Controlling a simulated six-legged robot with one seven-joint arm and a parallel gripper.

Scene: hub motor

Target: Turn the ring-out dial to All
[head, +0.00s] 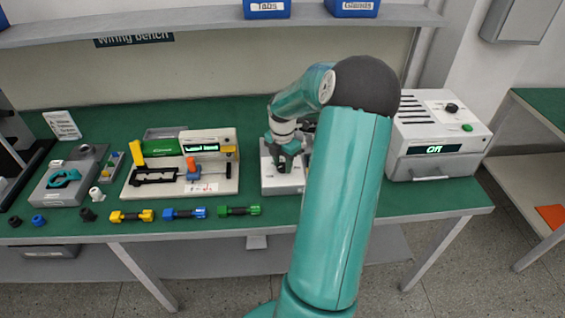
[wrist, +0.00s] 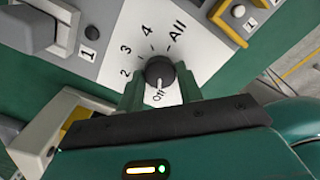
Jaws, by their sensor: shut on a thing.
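The ring-out dial (wrist: 160,69) is a round black knob with a white pointer line, on a pale panel in the wrist view. Its pointer lies toward the "Off" mark. The marks 2, 3, 4 and All (wrist: 177,33) fan around the far side of the dial, with All at the upper right. My gripper (wrist: 158,88) is shut on the dial, a green finger on each side. In the head view my gripper (head: 287,153) is over the pale ring-out box (head: 283,183); the dial itself is hidden there by my gripper.
A white machine (head: 436,135) with a display reading "Off" stands right of my arm. A wiring fixture (head: 180,170) stands to the left. Yellow, blue and green connectors (head: 185,212) lie along the bench's front edge. A shelf (head: 200,25) with blue bins runs above.

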